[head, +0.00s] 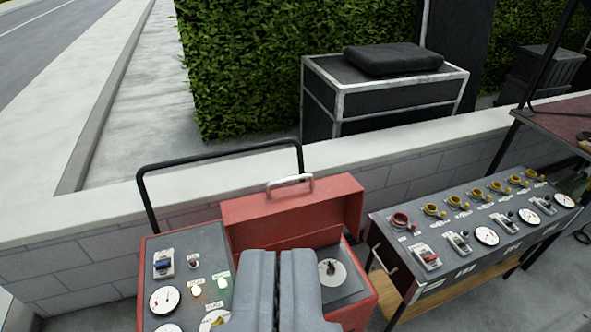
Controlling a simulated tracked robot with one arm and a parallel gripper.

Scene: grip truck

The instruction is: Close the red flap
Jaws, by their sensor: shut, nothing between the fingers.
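The red flap (335,203) stands raised at the back of a red machine (366,309), with a pale metal handle (289,181) on its upper edge. The flap is open, and part of the compartment below it shows, with a round white dial plate (332,272) to the right. My gripper (279,255) is shut and empty. It is in front of the flap in the picture and hides part of the machine's middle. No contact between my gripper and the flap can be seen.
A control panel (458,238) with gauges and yellow-capped fittings stands to the right. A black bar (220,156) arches behind the machine's left part. A low block wall (70,255) runs behind, with a black case (395,100) and a hedge (250,60) beyond.

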